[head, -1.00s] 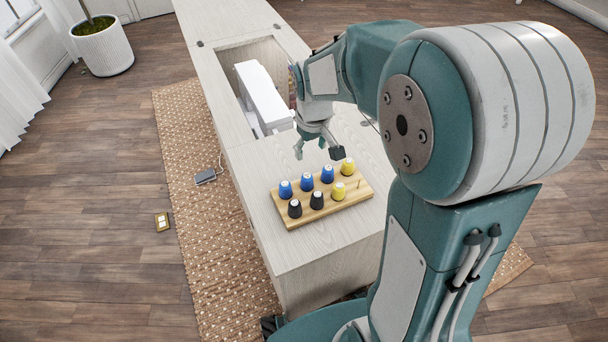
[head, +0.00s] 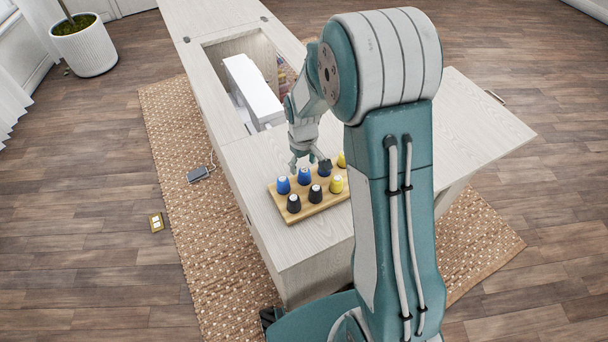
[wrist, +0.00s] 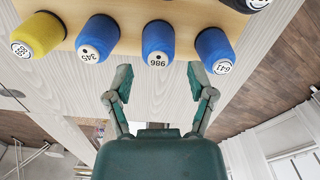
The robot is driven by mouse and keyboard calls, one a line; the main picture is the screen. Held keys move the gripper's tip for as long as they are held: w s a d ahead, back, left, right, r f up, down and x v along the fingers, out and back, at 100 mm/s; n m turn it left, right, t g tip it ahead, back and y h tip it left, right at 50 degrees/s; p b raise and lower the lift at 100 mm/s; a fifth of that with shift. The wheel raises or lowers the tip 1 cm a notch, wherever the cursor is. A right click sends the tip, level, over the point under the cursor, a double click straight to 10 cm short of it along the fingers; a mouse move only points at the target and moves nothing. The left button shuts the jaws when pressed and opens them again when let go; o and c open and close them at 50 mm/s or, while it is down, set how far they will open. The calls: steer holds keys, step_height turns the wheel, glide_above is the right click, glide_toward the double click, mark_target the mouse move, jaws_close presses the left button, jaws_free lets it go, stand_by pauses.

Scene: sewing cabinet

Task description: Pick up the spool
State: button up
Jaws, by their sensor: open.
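Several thread spools stand upright on a wooden board (head: 321,206): three blue ones, the left (head: 283,186), middle (head: 304,177) and right, plus black (head: 293,204) and yellow (head: 336,185) ones. My gripper (head: 309,166) is open and empty at the back edge of the board, by the blue row. In the wrist view, the blue spool labelled 986 (wrist: 158,40) is just beyond the gap between my open fingers (wrist: 161,84). Blue spools 345 (wrist: 98,36) and 641 (wrist: 214,48) flank it. The right blue spool is partly hidden by a finger in the head view.
The board rests on a pale wooden cabinet top (head: 310,235). A white sewing machine (head: 252,90) lies in a recess behind my gripper. Bare tabletop (head: 465,120) is free at the right. The neighbouring spools stand close to my fingers.

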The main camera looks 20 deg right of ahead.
mark_target(304, 171)
step_height(304, 171, down, 4)
steer(key=shift+s+d+f, duration=0.1)
steer(key=shift+f, duration=0.15)
steer(key=c, duration=0.6)
step_height(304, 171, up, 9)
steer(key=shift+r, duration=0.55)
steer(key=shift+s, duration=0.1)
